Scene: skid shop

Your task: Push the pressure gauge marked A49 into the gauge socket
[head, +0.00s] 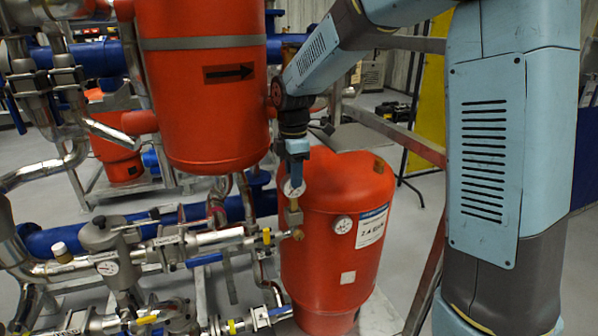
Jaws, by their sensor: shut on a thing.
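My gripper (297,174) points down and is shut on a pressure gauge (293,188) with a round white dial. Its marking is too small to read here. The gauge is upright, with a brass stem (294,214) below the dial. Directly under the stem is a brass fitting (298,234) at the end of the silver pipe, which looks like the gauge socket. I cannot tell whether the stem is inside the socket or just touching it. The fingers partly hide the top of the gauge.
A small red tank (325,275) with a white dial gauge (342,224) stands close behind the fitting. A large red vessel (200,100) is at upper left. Silver pipes with another gauge (107,267) fill the lower left. A dark red frame bar (395,135) slopes behind my arm.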

